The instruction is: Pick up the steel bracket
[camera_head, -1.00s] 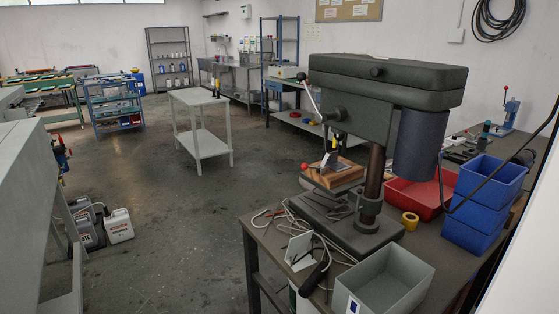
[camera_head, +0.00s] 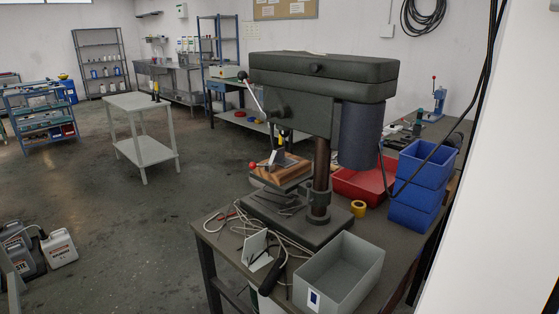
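A light grey L-shaped bracket (camera_head: 257,249) stands on the workbench near its front edge, left of an open grey bin (camera_head: 340,270). A dark-handled tool (camera_head: 272,275) lies close beside it. A second small grey metal piece (camera_head: 280,158) sits on a wooden block (camera_head: 292,173) under the drill press. I cannot tell for sure which of the two is the steel bracket. Neither of my grippers shows in the head view.
The drill press (camera_head: 322,80) stands on the dark bench (camera_head: 215,228), with loose cable around its base. Yellow tape (camera_head: 358,208), a red bin (camera_head: 362,186) and stacked blue bins (camera_head: 420,185) are to its right. Jugs (camera_head: 58,248) stand on the floor at left. Floor between is clear.

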